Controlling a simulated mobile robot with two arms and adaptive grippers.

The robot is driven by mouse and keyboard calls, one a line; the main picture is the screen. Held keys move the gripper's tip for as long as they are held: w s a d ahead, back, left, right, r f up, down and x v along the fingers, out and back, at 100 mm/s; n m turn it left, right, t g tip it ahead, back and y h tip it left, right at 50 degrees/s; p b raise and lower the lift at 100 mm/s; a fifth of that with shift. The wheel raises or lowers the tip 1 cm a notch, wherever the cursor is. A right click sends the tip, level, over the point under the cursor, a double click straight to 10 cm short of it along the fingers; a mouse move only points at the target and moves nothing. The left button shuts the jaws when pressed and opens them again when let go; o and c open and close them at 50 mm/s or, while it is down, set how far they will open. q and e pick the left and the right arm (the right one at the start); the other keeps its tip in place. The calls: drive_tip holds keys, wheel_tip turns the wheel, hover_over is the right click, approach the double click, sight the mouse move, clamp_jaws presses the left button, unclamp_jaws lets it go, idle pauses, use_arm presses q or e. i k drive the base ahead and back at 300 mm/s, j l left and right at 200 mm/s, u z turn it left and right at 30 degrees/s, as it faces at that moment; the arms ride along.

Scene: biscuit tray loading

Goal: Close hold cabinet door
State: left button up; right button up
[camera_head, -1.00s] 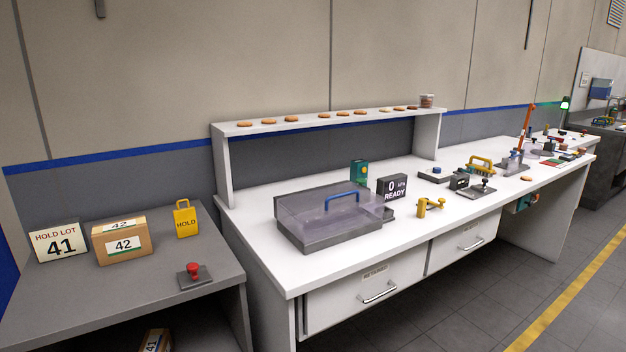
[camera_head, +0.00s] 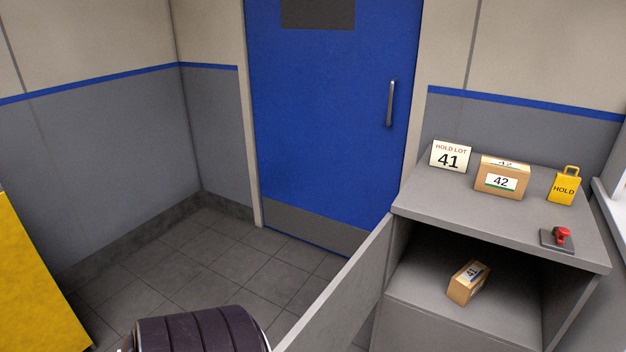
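The hold cabinet (camera_head: 408,203) is a grey cabinet at the right of the head view. Its door (camera_head: 340,290) stands open, swung out toward the lower left and seen nearly edge-on. Inside the open compartment lies a small cardboard box (camera_head: 468,283) with a label that seems to read 41. A dark ribbed part of my own body shows at the bottom edge, left of the door. Neither of my grippers is in view.
On the cabinet top stand a "HOLD LOT 41" sign (camera_head: 451,156), a box labelled 42 (camera_head: 502,178), a yellow HOLD tag (camera_head: 564,187) and a red button (camera_head: 562,235). A blue room door (camera_head: 330,120) is behind. A yellow object (camera_head: 35,280) stands at left. Floor between is clear.

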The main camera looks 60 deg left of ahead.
sight(335, 319)
drive_tip(key=k+j, duration=0.1)
drive_tip(key=j, duration=0.35)
drive_tip(key=k+j, duration=0.15)
drive_tip(key=j, duration=0.3)
drive_tip(key=k+j, duration=0.1)
drive_tip(key=j, duration=0.3)
drive_tip(key=k+j, duration=0.1)
drive_tip(key=j, duration=0.35)
drive_tip(key=i+j, duration=0.1)
drive_tip(key=j, duration=0.2)
drive_tip(key=i+j, duration=0.1)
drive_tip(key=j, duration=0.5)
drive_tip(key=i+u, duration=0.05)
